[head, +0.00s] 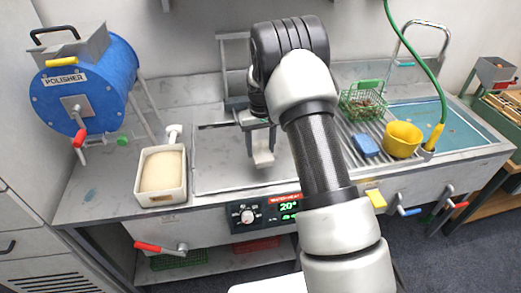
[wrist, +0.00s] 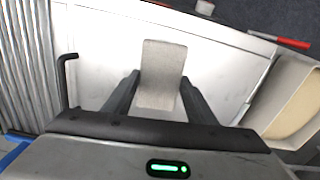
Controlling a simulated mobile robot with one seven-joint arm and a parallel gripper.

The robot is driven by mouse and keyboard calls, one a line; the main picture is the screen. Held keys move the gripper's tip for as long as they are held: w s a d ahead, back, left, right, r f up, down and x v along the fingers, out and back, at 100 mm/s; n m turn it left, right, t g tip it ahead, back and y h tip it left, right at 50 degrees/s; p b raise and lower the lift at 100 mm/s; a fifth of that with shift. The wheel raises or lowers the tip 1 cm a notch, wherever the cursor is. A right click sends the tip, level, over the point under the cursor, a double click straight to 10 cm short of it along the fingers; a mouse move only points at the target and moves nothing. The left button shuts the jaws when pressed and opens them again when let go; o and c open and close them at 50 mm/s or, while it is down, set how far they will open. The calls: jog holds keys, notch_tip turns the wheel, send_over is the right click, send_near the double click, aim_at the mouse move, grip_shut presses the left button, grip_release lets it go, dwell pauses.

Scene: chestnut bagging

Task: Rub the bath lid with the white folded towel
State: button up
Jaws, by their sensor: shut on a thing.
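The folded towel (head: 263,157) is a small off-white to greyish pad. My gripper (head: 260,140) points down over the bath lid and is shut on it. In the wrist view the towel (wrist: 162,65) sits between the two dark fingers of my gripper (wrist: 158,97). The bath lid (head: 218,170) is a flat pale metal panel in the middle of the counter; it also fills much of the wrist view (wrist: 103,62). A black handle (wrist: 66,75) stands at one edge of the lid. Whether the towel touches the lid is hard to tell. My arm hides the lid's right part.
A white bin with beige contents (head: 162,171) stands left of the lid. A blue polisher drum (head: 85,85) is farther left. Right of my arm are a ribbed drainer, a green basket (head: 362,103), a blue sponge (head: 366,145), a yellow cup (head: 402,139) and a sink (head: 465,125).

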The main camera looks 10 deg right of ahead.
jog(key=shift+r+p, duration=0.45)
jog(key=shift+r, duration=0.75)
